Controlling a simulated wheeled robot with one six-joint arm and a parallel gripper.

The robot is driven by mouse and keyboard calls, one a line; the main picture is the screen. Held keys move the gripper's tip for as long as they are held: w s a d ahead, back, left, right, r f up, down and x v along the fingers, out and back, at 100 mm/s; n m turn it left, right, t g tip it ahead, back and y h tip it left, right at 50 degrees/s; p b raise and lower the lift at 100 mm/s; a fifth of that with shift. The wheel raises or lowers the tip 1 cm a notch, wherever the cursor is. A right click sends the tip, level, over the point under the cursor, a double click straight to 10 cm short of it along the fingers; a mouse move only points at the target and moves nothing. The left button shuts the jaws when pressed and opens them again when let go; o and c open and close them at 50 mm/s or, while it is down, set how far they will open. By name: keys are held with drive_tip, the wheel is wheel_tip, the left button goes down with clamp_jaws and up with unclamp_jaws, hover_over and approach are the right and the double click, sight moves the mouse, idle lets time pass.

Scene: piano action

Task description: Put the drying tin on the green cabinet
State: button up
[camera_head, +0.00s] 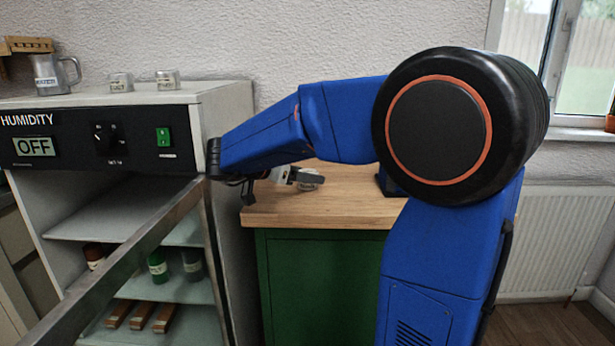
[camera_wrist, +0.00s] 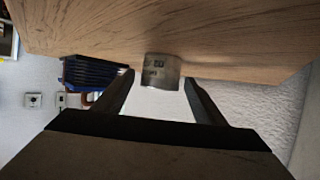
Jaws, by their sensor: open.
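A small grey metal tin (camera_wrist: 161,72) with a printed label, too blurred to read for sure, stands against the wooden top of the green cabinet (camera_head: 320,285). The wrist view shows it upside down. In the head view the tin (camera_head: 308,187) is partly hidden by my gripper (camera_head: 300,178). In the wrist view my gripper (camera_wrist: 159,80) is open, with one fingertip to each side of the tin and gaps showing between fingers and tin. I cannot tell which tin is the drying tin.
A humidity cabinet (camera_head: 100,140) reading OFF stands at left, its metal-edged door (camera_head: 110,270) swung open. On its top are a metal jug (camera_head: 50,75) and two small labelled tins (camera_head: 121,82) (camera_head: 167,80). Bottles and brown blocks (camera_head: 141,316) are on its shelves.

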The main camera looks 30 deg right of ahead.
drive_tip(key=v, duration=1)
drive_tip(key=shift+a+r, duration=0.1)
drive_tip(key=shift+a, duration=0.15)
drive_tip(key=shift+s, duration=0.1)
